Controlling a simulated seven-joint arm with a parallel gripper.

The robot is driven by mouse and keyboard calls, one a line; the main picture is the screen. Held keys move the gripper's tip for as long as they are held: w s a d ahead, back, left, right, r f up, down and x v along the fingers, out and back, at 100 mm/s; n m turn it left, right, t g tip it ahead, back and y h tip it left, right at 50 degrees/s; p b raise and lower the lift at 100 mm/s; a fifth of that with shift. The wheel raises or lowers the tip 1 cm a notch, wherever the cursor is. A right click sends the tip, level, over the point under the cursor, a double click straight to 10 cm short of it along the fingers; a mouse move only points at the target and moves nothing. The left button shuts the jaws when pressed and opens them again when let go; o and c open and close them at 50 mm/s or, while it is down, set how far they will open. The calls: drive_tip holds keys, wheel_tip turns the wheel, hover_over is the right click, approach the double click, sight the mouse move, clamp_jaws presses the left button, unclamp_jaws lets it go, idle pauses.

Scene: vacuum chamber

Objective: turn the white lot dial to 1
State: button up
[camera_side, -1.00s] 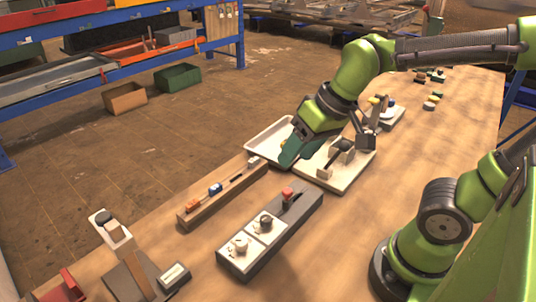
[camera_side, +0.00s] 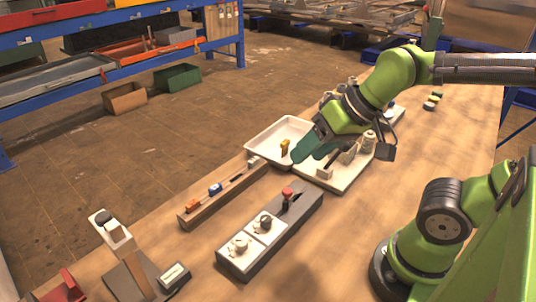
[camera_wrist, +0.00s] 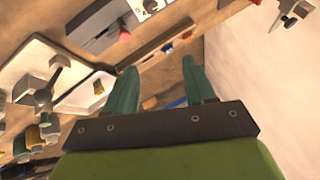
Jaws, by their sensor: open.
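A grey control box (camera_side: 262,255) lies on the table with two white dial plates and a red-topped lever (camera_side: 288,193). The white dial (camera_side: 239,243) has a light knob and sits at the near end. A dark-knobbed dial (camera_side: 265,223) sits beside it. The dial markings are too small to read in the side view. My gripper (camera_side: 298,152) is above and beyond the box, over the tray and board area, apart from the dials. In the wrist view my gripper (camera_wrist: 160,66) shows two separated green fingers with nothing between them. Part of the box (camera_wrist: 95,15) shows at the top there.
A wooden rail (camera_side: 225,197) with orange and blue sliders lies left of the box. A white tray (camera_side: 262,140) holds a yellow piece (camera_side: 285,146). A white board (camera_side: 350,182) with fittings lies under my gripper. A stand (camera_side: 130,265) is at the lower left.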

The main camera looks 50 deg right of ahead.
drive_tip(key=w+a+g, duration=0.3)
drive_tip(key=a, duration=0.2)
drive_tip(key=m+g+h, duration=0.3)
drive_tip(key=m, duration=0.5)
hover_over(241, 239)
drive_tip(key=f, duration=0.2)
wheel_tip(241, 239, down, 16)
drive_tip(key=shift+r, duration=0.15)
drive_tip(key=shift+c, duration=0.3)
clamp_jaws()
